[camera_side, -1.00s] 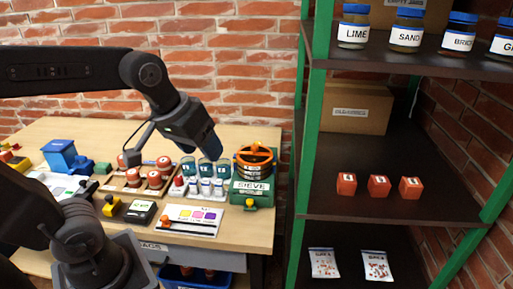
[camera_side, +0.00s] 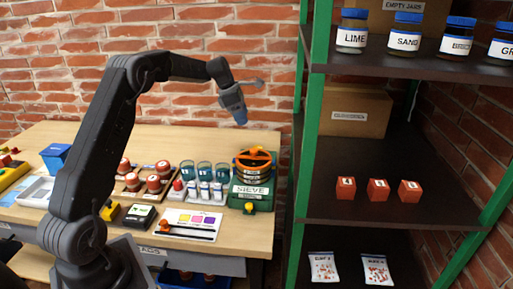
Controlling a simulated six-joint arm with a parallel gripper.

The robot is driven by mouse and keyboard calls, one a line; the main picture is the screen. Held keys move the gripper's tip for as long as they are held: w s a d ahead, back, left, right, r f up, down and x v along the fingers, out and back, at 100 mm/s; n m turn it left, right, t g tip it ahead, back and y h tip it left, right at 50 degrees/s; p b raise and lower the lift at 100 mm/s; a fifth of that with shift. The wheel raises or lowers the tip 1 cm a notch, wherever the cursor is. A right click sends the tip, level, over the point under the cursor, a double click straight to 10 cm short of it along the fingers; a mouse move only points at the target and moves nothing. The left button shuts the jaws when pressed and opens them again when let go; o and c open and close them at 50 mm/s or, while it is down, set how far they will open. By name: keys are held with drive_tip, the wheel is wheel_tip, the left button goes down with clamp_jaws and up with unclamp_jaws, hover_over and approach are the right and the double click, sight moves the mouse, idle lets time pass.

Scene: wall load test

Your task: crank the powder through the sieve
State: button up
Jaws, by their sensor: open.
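The sieve (camera_side: 250,188) is a green box labelled SIEVE at the right end of the table. An orange crank wheel (camera_side: 254,158) sits on its dark round top, and a yellow knob (camera_side: 250,208) is at its front. My gripper (camera_side: 240,121) hangs in the air above and slightly left of the crank, pointing down and apart from it. It is open, and I see nothing held in it. Any powder inside the sieve is hidden.
Glass jars (camera_side: 204,171) and small white-labelled bottles (camera_side: 204,190) stand left of the sieve. Red-brown lidded pots (camera_side: 153,184) are further left. A colour card with a slider (camera_side: 190,225) lies in front. A green-posted shelf (camera_side: 308,130) rises close on the right.

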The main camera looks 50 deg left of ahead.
sight(257, 146)
drive_tip(key=x, duration=1.4)
drive_tip(key=shift+w+a+f, duration=0.1)
drive_tip(key=shift+a+f, duration=0.1)
drive_tip(key=shift+a, duration=0.15)
drive_tip(key=c, duration=0.9)
drive_tip(key=m+g+h, duration=0.1)
drive_tip(key=m, duration=0.3)
drive_tip(key=shift+w+a+m, duration=0.1)
drive_tip(key=shift+m, duration=0.2)
drive_tip(key=shift+m+g+h, duration=0.5)
drive_tip(key=shift+m+g, duration=0.4)
drive_tip(key=shift+m, duration=1.1)
